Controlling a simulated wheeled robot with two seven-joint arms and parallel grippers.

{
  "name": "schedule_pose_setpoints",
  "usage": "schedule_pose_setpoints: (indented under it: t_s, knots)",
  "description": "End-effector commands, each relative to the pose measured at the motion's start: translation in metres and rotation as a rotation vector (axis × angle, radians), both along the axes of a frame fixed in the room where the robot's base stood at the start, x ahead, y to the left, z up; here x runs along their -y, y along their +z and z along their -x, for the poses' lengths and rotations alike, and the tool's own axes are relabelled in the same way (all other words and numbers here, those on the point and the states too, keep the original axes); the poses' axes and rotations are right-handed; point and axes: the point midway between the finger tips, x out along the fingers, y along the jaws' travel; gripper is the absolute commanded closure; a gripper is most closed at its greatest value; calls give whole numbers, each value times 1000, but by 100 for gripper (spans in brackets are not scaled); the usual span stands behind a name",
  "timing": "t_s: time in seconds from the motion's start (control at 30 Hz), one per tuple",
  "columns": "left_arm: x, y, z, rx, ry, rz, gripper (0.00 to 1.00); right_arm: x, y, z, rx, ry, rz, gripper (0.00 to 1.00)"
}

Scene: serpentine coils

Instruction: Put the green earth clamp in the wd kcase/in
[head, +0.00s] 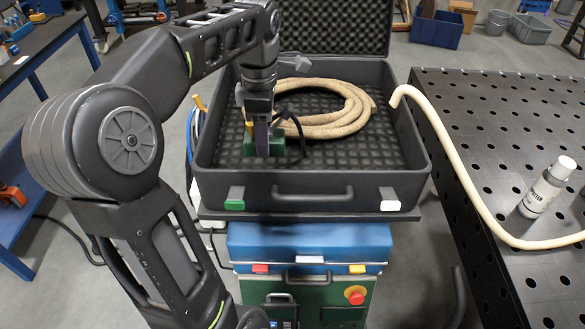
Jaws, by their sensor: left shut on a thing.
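The green earth clamp (249,146) is in my left gripper (262,150), which points straight down and is shut on it. The clamp is inside the outline of the open black case (415,165), near its front left part. I cannot tell whether the clamp touches the egg-foam floor. A dark cable runs from the clamp area towards the coil. The gripper hides part of the clamp. My right gripper is not in view.
A beige coiled hose (345,105) lies in the back of the case. The case's right floor is clear.

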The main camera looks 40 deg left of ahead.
Motion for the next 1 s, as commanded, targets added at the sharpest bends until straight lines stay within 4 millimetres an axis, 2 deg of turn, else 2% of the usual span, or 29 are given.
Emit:
schedule_pose_setpoints:
  t_s: [0.03,0.13,0.27,0.37,0.77,1.0]
  knots:
    - [0,-11,0,2,0,-1,100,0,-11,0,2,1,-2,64]
    - [0,-27,0,2,0,-1,100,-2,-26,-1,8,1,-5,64]
    - [0,-47,0,1,0,-1,100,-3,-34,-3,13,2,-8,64]
    - [0,-51,0,1,1,-1,100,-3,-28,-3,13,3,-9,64]
    - [0,-58,0,1,0,-1,100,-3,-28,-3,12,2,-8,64]
    - [0,-86,0,-1,0,0,100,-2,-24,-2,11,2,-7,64]
